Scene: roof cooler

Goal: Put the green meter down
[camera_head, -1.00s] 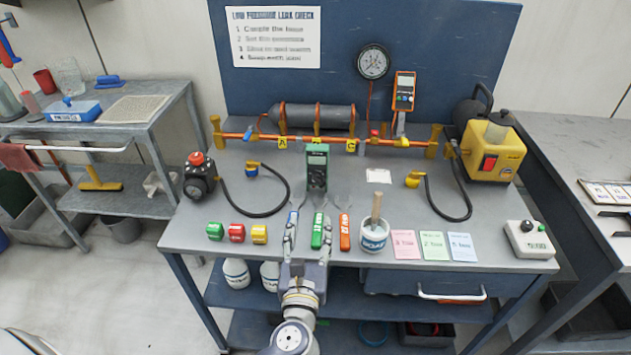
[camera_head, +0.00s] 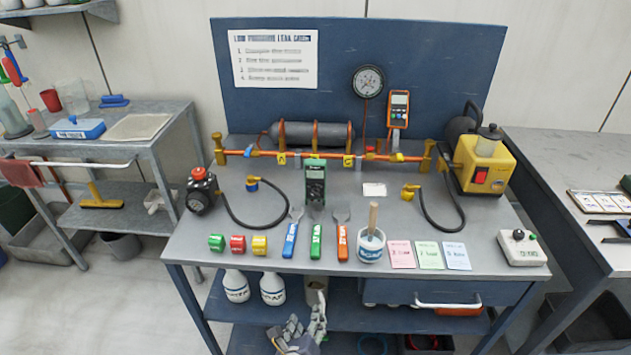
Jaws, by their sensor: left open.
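The green meter (camera_head: 315,182) stands upright on the grey workbench (camera_head: 330,212), near its middle, behind the row of wrenches. My left gripper (camera_head: 299,330) is at the bottom of the head view, below and in front of the bench's front edge. It is open, with nothing seen between its fingers, and is well apart from the meter. My right gripper is not in the head view.
Blue, green (camera_head: 316,237) and orange wrenches lie in front of the meter. A white pot with a brush (camera_head: 371,247) and coloured cards (camera_head: 430,255) are to their right. An orange pipe (camera_head: 320,155) runs behind. A lower shelf holds white bottles (camera_head: 272,289).

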